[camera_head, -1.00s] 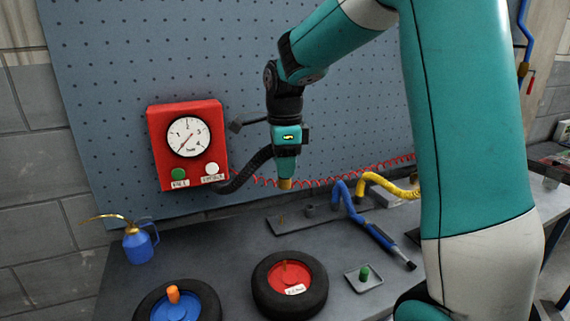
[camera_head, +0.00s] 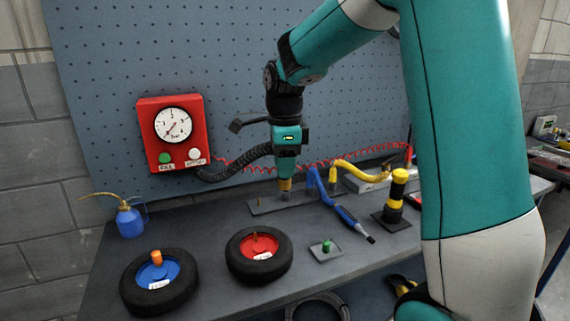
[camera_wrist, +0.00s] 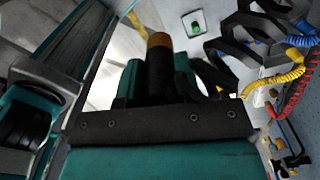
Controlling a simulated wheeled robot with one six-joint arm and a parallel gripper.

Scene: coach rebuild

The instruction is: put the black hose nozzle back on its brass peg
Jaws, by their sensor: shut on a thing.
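My gripper (camera_head: 287,172) is shut on the black hose nozzle (camera_wrist: 160,78). In the wrist view the nozzle lies between the teal fingers, with its brass-coloured end (camera_wrist: 159,40) sticking out beyond them. In the head view the fingers hide most of the nozzle, and its brass end (camera_head: 285,184) points down. A black ribbed hose (camera_head: 235,165) runs from it to the red gauge box (camera_head: 172,133). A thin brass peg (camera_head: 258,203) stands on a grey plate (camera_head: 302,204), left of the nozzle's end in the picture. A short grey post (camera_head: 285,196) shows just under the nozzle; contact is unclear.
A blue air tool (camera_head: 345,215) with a blue hose and a yellow hose (camera_head: 362,172) lie right of the plate. A yellow-black tool (camera_head: 394,200) stands farther right. Two tyres (camera_head: 259,271) (camera_head: 159,297) and a green-knobbed tray (camera_head: 326,251) stand in front. A blue oil can (camera_head: 131,221) is left.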

